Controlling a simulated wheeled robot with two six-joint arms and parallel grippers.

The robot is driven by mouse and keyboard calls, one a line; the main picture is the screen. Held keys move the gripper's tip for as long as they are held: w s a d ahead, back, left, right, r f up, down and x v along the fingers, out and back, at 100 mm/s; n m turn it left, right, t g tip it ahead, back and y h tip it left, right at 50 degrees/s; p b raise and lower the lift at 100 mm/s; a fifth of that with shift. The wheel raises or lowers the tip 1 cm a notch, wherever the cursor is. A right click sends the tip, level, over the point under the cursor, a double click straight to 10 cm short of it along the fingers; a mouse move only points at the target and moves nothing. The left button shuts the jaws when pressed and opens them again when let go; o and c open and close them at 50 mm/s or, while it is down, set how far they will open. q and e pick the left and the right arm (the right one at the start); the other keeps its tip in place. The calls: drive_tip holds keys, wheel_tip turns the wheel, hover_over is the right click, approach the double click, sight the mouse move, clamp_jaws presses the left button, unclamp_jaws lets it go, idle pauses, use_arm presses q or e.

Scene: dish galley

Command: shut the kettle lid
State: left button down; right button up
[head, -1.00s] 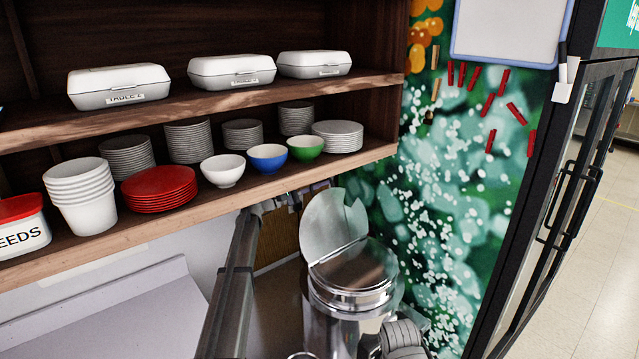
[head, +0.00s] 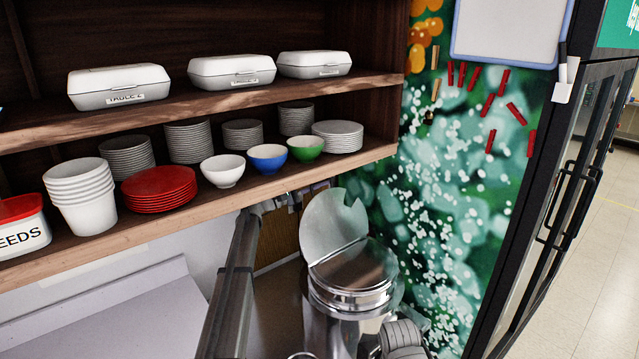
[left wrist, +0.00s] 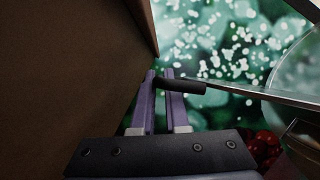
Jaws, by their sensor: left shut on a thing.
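The shiny metal kettle (head: 338,325) stands low in the middle of the head view. Its round metal lid (head: 333,222) is open, standing up steeply behind the kettle's top. My left gripper (head: 312,189) is behind the lid's upper left edge, small and partly hidden there. In the left wrist view, my left gripper's purple fingers (left wrist: 160,82) are shut on a short black handle (left wrist: 188,87) that joins the thin edge of the lid (left wrist: 265,95). My right gripper cannot be made out.
A wooden shelf (head: 190,222) with bowls, plates and red dishes is at the left, close to my left arm. White boxes (head: 231,72) sit on the upper shelf. A green patterned wall (head: 440,220) is right behind the kettle. A dark-framed glass door (head: 545,230) stands further right.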

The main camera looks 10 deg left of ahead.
use_arm(q)
drive_tip(key=shift+s+d+r+m+g+p, duration=0.3)
drive_tip(key=shift+s+d+r+m+p, duration=0.3)
drive_tip(key=shift+s+d+p, duration=0.2)
drive_tip(key=shift+s+d, duration=0.15)
drive_tip(key=shift+d, duration=0.1)
drive_tip(key=shift+f, duration=0.15)
drive_tip(key=c, duration=1.2)
unclamp_jaws()
